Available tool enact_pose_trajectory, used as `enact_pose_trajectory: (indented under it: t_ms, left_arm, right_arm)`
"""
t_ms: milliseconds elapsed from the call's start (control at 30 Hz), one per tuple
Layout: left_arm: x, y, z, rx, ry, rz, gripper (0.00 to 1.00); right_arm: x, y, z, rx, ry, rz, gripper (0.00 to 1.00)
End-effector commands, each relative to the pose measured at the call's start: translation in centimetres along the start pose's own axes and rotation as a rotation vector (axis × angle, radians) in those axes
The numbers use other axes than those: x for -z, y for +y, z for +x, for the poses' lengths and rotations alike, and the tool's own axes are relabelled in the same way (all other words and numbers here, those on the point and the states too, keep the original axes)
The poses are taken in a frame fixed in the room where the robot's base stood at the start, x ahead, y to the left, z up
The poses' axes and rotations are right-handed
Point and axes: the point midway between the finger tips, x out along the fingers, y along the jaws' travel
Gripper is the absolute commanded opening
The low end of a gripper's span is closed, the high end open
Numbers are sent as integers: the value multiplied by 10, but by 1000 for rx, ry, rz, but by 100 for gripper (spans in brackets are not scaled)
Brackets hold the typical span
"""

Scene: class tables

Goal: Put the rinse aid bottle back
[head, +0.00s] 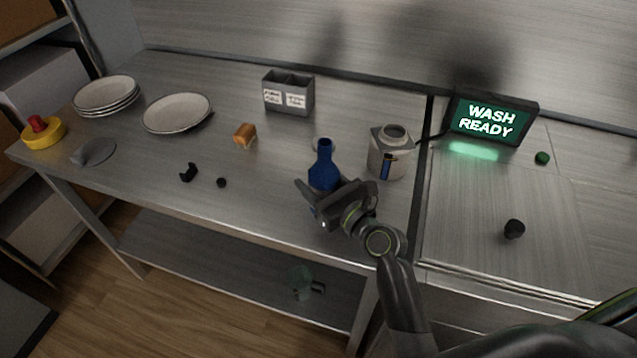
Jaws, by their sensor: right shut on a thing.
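The rinse aid bottle, a blue bottle (323,175) with a narrow neck, stands upright near the front edge of the steel table, left of the white container. My right gripper (322,198) is shut on its lower part, with the arm coming in from the lower right. The gripper hides the bottle's base, so I cannot tell whether it touches the table. A pale round shape shows on the table just behind the bottle's neck, mostly hidden. My left gripper is not in view.
A white container (378,158) stands close right of the bottle. A grey divided box (289,98), an orange sponge (244,134), white plates (177,112) and small black parts (188,172) lie left. A lit "WASH READY" sign (491,118) stands right.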

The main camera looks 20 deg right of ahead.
Motion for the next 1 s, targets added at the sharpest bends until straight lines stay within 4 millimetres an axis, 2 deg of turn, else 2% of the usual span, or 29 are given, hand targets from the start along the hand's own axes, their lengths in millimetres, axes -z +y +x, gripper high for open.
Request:
enact_pose_trajectory:
  t_ms: [333,367,500,867,1000]
  left_arm:
    - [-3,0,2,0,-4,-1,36]
    - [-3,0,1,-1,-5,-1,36]
    - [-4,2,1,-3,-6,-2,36]
    - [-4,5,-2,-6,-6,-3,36]
    - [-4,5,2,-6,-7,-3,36]
  right_arm:
    - [3,0,0,0,-2,0,21]
    - [2,0,0,0,-1,0,59]
    - [2,0,0,0,-1,0,77]
    - [-2,0,-1,1,-1,-1,77]
    - [1,-1,-20,2,1,-1,77]
